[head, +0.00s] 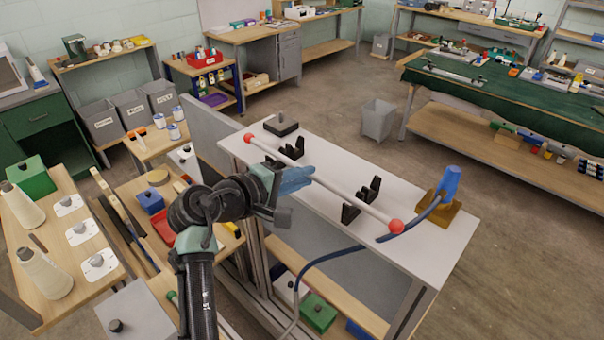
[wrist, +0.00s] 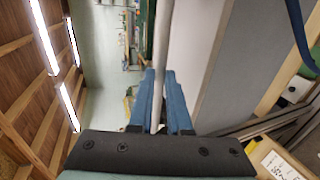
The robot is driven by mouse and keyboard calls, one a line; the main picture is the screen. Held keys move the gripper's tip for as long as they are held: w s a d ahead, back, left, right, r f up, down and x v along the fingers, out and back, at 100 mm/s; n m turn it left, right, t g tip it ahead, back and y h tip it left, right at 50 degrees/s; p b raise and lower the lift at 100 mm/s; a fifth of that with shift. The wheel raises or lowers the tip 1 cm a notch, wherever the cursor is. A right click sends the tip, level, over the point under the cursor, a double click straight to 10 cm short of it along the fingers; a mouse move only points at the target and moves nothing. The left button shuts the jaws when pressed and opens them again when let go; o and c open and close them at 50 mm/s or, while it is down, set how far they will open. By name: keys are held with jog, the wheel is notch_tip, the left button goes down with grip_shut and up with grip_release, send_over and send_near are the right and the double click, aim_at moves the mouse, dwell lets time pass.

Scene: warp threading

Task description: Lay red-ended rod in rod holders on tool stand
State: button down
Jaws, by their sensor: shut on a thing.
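The red-ended rod (head: 343,197) is a thin grey rod with a red ball at each end. It slants across the head view over the white top of the tool stand (head: 430,255). My gripper (head: 300,180), with blue fingers, is shut on the rod near its middle. In the wrist view the rod (wrist: 161,50) runs between the two fingers (wrist: 160,105). Two pairs of black rod holders, one far (head: 284,153) and one near (head: 362,198), stand on the top.
A brown block with a blue piece (head: 449,185) stands at the stand's right end, and a dark blue hose (head: 330,256) runs from it past the rod's near end. A dark block (head: 281,126) sits at the far end. Cluttered benches lie left.

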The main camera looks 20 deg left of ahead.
jog(key=shift+f+b, duration=0.35)
jog(key=shift+f, duration=0.3)
dwell(0.4)
jog(key=c, duration=0.8)
grip_release()
jog(key=shift+s, duration=0.1)
jog(key=b+v, duration=0.4)
jog(key=v, duration=0.9)
jog(key=w+d+r+m+t+y+b, duration=0.1)
jog(key=w+d+r+m+t+y, duration=0.2)
jog(key=d+r, duration=0.45)
jog(key=w+d+r+m+t+y+b, duration=0.1)
jog(key=w+d+r+m+t, duration=0.2)
jog(key=d+r+m, duration=0.45)
jog(key=s+d+r+m+t, duration=0.1)
jog(key=s+d+r+t, duration=0.1)
jog(key=s+d+r, duration=0.1)
jog(key=s+d+r+m+t, duration=0.1)
jog(key=s+d+r+t, duration=0.2)
jog(key=s+r, duration=0.3)
jog(key=s+d+r+m+t, duration=0.1)
jog(key=s+d+r+t, duration=0.2)
jog(key=s+r, duration=0.2)
notch_tip(320, 180, up, 3)
jog(key=shift+d+f+m+y+b, duration=0.1)
jog(key=shift+m+y+b, duration=0.15)
jog(key=shift+y+b, duration=0.15)
